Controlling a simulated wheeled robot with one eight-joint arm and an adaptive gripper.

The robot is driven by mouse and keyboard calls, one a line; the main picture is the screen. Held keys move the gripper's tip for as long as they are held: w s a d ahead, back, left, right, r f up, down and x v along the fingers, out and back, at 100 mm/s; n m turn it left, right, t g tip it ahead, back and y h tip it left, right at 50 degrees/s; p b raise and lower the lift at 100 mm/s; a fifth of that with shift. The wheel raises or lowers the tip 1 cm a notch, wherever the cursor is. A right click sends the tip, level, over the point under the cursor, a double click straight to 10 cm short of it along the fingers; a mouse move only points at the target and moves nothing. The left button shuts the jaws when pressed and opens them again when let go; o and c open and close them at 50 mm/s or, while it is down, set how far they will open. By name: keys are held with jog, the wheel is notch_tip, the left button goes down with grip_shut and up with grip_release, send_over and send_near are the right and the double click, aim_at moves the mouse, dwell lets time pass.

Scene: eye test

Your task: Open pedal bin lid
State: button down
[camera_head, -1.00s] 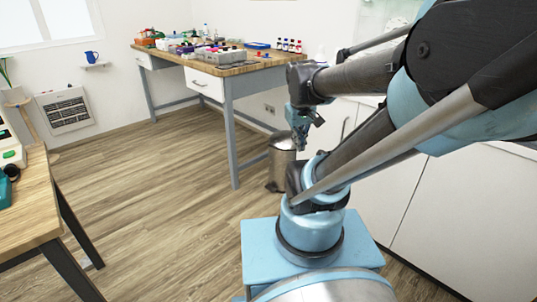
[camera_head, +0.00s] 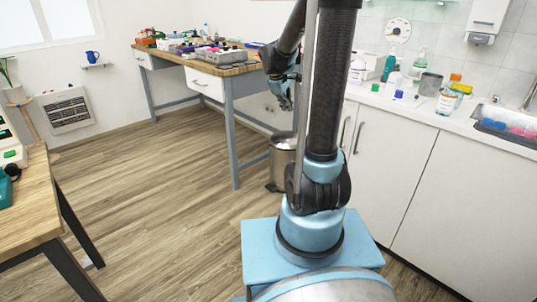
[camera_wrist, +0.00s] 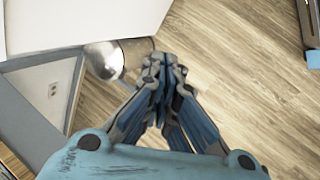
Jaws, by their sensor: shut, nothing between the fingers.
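The pedal bin (camera_head: 283,160) is a grey metal cylinder on the floor, between the workbench leg and the white cabinets, partly hidden by my arm in the head view. In the wrist view its shiny domed lid (camera_wrist: 104,60) looks closed, and its body (camera_wrist: 138,48) runs to the right of the lid. My gripper (camera_head: 286,104) is above the bin in the head view. In the wrist view my gripper (camera_wrist: 160,62) is shut and empty, its fingertips just right of the bin in the picture. I cannot tell how far apart they are. The pedal is not visible.
A wooden workbench (camera_head: 236,70) with several lab items stands behind the bin. White cabinets (camera_head: 400,180) with a counter of bottles and a sink are at the right. Another wooden table (camera_head: 28,205) is at the left. The floor (camera_head: 165,200) between is clear.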

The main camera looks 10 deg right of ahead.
jog(key=w+a+f+n+t+h, duration=0.15)
jog(key=w+f+n, duration=0.25)
jog(key=w+f, duration=0.7)
jog(key=w+a+f+n+h, duration=0.1)
jog(key=w+a+f+n, duration=0.4)
jog(key=w, duration=0.9)
jog(key=w+a+f+n+t+h, duration=0.1)
jog(key=w+f+n, duration=0.25)
jog(key=f, duration=1.05)
jog(key=w+a+f+n+t+h, duration=0.1)
jog(key=w+a+f+n, duration=0.3)
jog(key=f, duration=1)
jog(key=w+d+f+m, duration=0.2)
jog(key=w+d+f, duration=0.35)
jog(key=d, duration=0.35)
jog(key=r, duration=0.3)
jog(key=shift+s+a+r+n+g, duration=0.1)
jog(key=shift+s+r+n+g, duration=0.1)
jog(key=shift+r+n+g, duration=0.05)
